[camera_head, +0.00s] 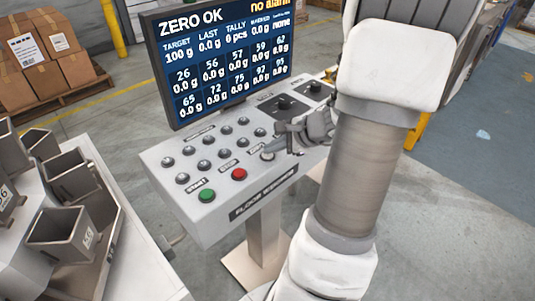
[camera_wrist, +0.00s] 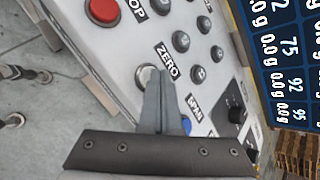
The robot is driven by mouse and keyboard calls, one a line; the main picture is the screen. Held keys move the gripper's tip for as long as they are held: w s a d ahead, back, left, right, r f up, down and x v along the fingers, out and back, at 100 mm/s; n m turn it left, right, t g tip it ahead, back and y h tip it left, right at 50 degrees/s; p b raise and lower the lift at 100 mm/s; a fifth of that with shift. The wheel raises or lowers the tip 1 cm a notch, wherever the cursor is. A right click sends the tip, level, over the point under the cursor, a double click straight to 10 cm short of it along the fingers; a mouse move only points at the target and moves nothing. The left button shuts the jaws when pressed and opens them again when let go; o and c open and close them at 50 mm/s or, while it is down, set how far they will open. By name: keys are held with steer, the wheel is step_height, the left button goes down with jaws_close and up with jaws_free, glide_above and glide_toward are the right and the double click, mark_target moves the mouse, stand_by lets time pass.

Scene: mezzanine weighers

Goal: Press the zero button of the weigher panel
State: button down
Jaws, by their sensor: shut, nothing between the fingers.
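The weigher panel (camera_head: 222,212) is a sloped pale grey console on a post, with a green start button, a red stop button and rows of small dark buttons. The zero button (camera_wrist: 144,76) is pale and round, beside the ZERO label, in the wrist view. It also shows in the head view (camera_head: 267,156), just right of the red button. My gripper (camera_head: 272,148) is shut and empty, its tips at the zero button. In the wrist view the fingers (camera_wrist: 160,76) cover the button's right part; I cannot tell whether they touch it. The screen (camera_head: 222,58) reads "ZERO OK" and "no alarm".
Dark knobs (camera_head: 284,103) sit at the panel's far right. A blue button (camera_wrist: 186,125) lies beside my fingers. Grey weigher buckets (camera_head: 62,232) stand at the left. Cardboard boxes (camera_head: 75,68) are on a pallet behind. Floor around the post is open.

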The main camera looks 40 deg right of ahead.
mark_target(272, 155)
stand_by(0.4)
steer(key=shift+r+p, duration=0.6)
steer(key=shift+r, duration=0.2)
step_height(272, 155, up, 5)
steer(key=p, duration=0.3)
steer(key=shift+p, duration=0.4)
stand_by(0.4)
